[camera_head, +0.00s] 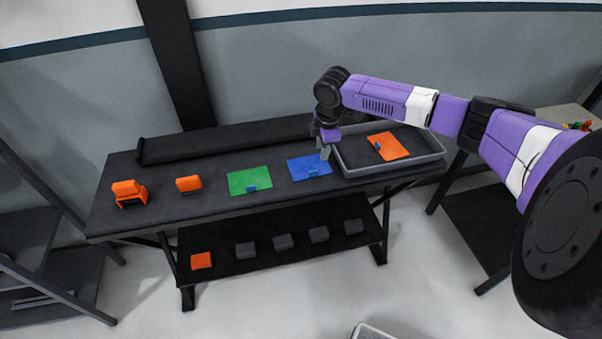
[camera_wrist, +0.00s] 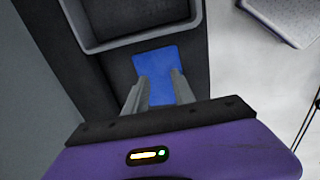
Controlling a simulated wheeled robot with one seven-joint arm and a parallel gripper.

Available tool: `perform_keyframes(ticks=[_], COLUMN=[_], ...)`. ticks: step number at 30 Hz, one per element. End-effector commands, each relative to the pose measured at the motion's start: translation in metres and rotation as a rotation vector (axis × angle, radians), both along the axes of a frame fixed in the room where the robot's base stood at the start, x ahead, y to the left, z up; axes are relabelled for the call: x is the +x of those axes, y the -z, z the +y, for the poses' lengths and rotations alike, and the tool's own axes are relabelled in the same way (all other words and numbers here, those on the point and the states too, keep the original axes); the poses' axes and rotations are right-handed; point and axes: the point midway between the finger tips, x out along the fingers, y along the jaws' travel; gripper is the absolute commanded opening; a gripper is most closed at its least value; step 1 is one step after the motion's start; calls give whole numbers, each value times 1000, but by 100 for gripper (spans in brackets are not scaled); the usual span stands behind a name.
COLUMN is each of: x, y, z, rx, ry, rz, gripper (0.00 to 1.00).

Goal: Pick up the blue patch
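The blue patch (camera_head: 303,168) lies flat on the dark table, between the green patch and the grey tray. It has a small blue tab at its front edge in the head view. My gripper (camera_head: 325,152) is above the right part of the blue patch, pointing down. In the wrist view the blue patch (camera_wrist: 156,68) shows between and beyond the two grey fingers of my gripper (camera_wrist: 158,80). The fingers are apart, with nothing held between them. The near part of the patch is partly hidden by the fingers.
A grey tray (camera_head: 428,159) with an orange patch (camera_head: 390,146) stands just right of the blue patch. A green patch (camera_head: 248,181) and two orange items (camera_head: 129,193) lie to the left. A long dark roll (camera_head: 220,141) lies along the table's back. Small blocks (camera_head: 283,242) sit on the lower shelf.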

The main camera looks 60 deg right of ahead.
Motion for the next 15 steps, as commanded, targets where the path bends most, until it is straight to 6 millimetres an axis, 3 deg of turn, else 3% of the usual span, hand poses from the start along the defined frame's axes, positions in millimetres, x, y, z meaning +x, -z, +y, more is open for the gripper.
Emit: perform_keyframes(ticks=[7, 15], x=[5, 4], y=[-13, 10], z=[23, 25], rx=[150, 159], ry=[-34, -36], rz=[117, 124], gripper=[31, 31])
